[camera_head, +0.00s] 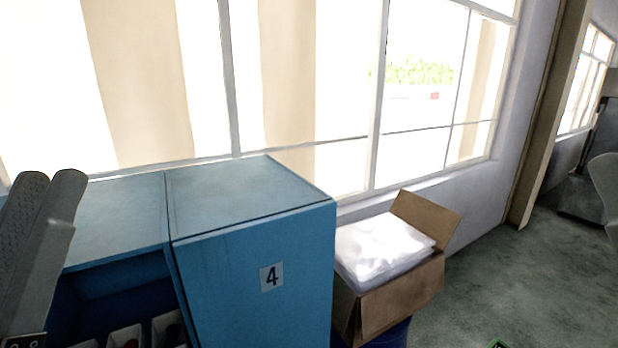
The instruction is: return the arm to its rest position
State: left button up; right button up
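My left gripper (48,200) is at the left edge, its grey fingers pointing up in front of the blue cabinet (262,250). The fingers look close together, and one shows a dotted face. I see nothing held between their tips, but I cannot tell whether they are open or shut. A grey rounded shape (605,192) is cut off by the right edge. It may be part of my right gripper, and its state cannot be read.
The cabinet has a "4" label (271,276) and an open compartment with white bins (125,337) at the lower left. An open cardboard box (400,298) with white wrapped contents stands beside it. Windows line the back wall.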

pick_arm(q)
notch_tip(320, 180, up, 22)
jog(key=d+m+h+p, duration=0.1)
jog(key=m+h+p, duration=0.1)
jog(key=p, duration=1.8)
jog(key=shift+s+d+r, duration=0.2)
jog(key=shift+s, duration=0.25)
